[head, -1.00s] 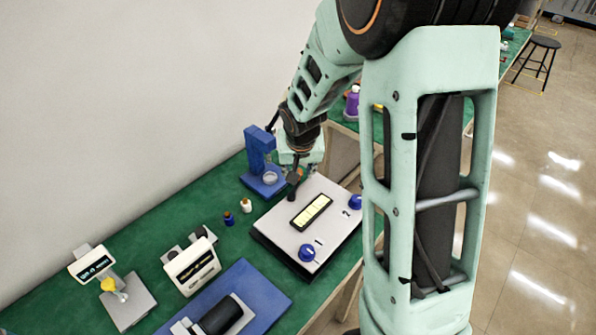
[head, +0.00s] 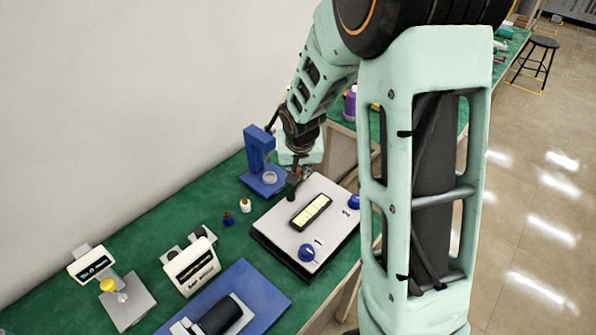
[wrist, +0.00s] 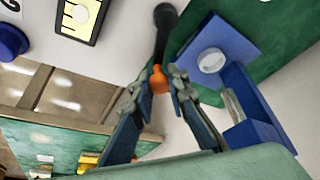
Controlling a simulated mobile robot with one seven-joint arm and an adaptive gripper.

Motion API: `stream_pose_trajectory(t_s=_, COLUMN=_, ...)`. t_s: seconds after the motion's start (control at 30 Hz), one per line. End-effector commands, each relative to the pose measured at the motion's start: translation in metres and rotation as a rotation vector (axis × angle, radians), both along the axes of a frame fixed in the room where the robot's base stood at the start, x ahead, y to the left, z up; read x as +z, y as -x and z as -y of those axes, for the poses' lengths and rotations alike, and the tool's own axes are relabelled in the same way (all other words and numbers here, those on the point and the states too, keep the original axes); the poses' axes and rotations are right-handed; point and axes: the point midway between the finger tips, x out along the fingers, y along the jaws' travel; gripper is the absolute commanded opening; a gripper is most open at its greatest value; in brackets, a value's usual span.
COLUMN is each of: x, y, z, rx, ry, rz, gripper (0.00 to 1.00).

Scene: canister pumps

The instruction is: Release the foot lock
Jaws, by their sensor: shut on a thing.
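My gripper (wrist: 159,82) is shut on the orange knob (wrist: 158,79) at the end of a black lever (wrist: 164,30); the fingertips sit on both sides of the knob. In the head view the black lever (head: 292,189) rises at the far left corner of a grey-topped panel box (head: 325,225). My gripper is small there, just above the lever, and the knob is mostly hidden. No part is marked as a foot lock, so I cannot tell whether this lever is it.
A blue stand (head: 258,160) with a round white part is close behind the lever. Two small bottles (head: 245,205) stand left of the box. Blue knobs (head: 306,252) and a yellow display (head: 311,212) are on the box top. The wall is at the left.

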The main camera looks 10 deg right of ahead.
Motion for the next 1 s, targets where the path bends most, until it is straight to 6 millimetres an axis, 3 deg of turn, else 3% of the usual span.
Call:
stream_pose_trajectory(t_s=0.3, x=-0.006, y=0.002, z=0.004, rx=-0.093, ry=0.002, rz=0.002, gripper=0.0)
stream_pose_trajectory(t_s=1.0, x=-0.001, y=0.014, z=0.014, rx=-0.424, ry=0.001, rz=-0.001, gripper=0.0)
